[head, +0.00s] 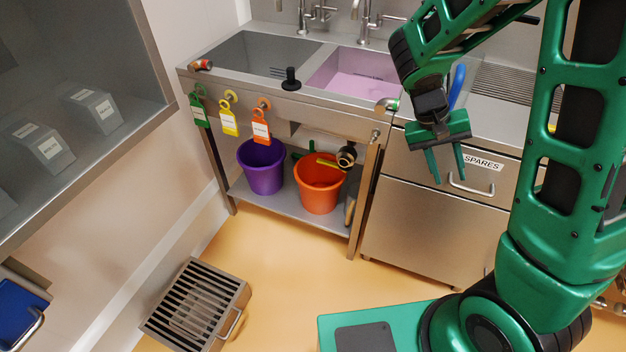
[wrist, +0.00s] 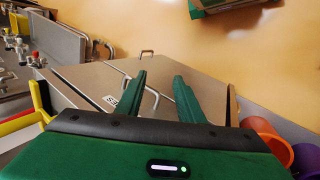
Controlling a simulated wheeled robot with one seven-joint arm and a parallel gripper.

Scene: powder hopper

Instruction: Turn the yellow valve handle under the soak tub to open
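The yellow valve handle (head: 327,163) is a short bar under the sink unit, just above the orange bucket. It points left from a dark round valve fitting (head: 346,157) below the tub with pink liquid (head: 350,72). My gripper (head: 446,168) is green, open and empty. It hangs in front of the SPARES drawer, right of the handle and apart from it. In the wrist view its two fingers (wrist: 160,80) point toward the steel cabinet, with a gap between them. I cannot make out the yellow handle in the wrist view.
An orange bucket (head: 319,186) and a purple bucket (head: 261,167) stand on the lower shelf (head: 282,204). A steel leg (head: 367,195) stands between the valve and my gripper. The SPARES drawer (head: 420,150) is shut. A grated box (head: 194,308) sits on the otherwise clear floor.

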